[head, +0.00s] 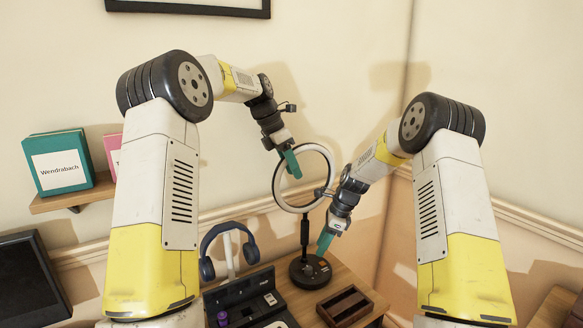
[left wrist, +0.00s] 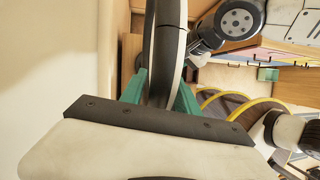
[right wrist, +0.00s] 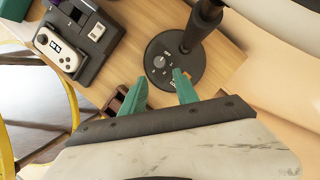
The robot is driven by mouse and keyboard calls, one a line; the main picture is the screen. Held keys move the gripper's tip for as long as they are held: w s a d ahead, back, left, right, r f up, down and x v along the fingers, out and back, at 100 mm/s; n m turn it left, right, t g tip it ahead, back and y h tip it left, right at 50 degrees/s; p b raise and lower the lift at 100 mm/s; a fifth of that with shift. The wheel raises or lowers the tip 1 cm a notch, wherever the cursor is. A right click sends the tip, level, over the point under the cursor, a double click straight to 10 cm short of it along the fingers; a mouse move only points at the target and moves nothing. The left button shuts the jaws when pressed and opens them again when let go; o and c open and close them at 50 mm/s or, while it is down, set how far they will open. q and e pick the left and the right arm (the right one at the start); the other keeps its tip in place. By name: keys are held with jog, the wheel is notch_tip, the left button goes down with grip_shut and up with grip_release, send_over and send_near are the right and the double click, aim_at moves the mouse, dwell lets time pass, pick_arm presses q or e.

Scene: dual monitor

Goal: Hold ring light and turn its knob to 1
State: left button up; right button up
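The ring light (head: 330,165) stands upright on its dark stand and round base (head: 301,276) on the desk. My left gripper (head: 292,163) is at the upper left of the ring. In the left wrist view its teal fingers lie on both sides of the ring's band (left wrist: 163,60), close against it. My right gripper (head: 324,243) is just above the base. In the right wrist view its fingers (right wrist: 160,90) are apart and empty, pointing at the base. The silver knob (right wrist: 159,62) sits on the base just beyond the fingertips, with small markings too small to read.
A dark wooden tray (head: 345,306) lies right of the base. Blue headphones (head: 228,250) on a stand and a black dock (head: 245,298) with a white controller (right wrist: 58,48) are to the left. A wall is close behind.

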pick_arm(q)
grip_shut()
dwell(1.1)
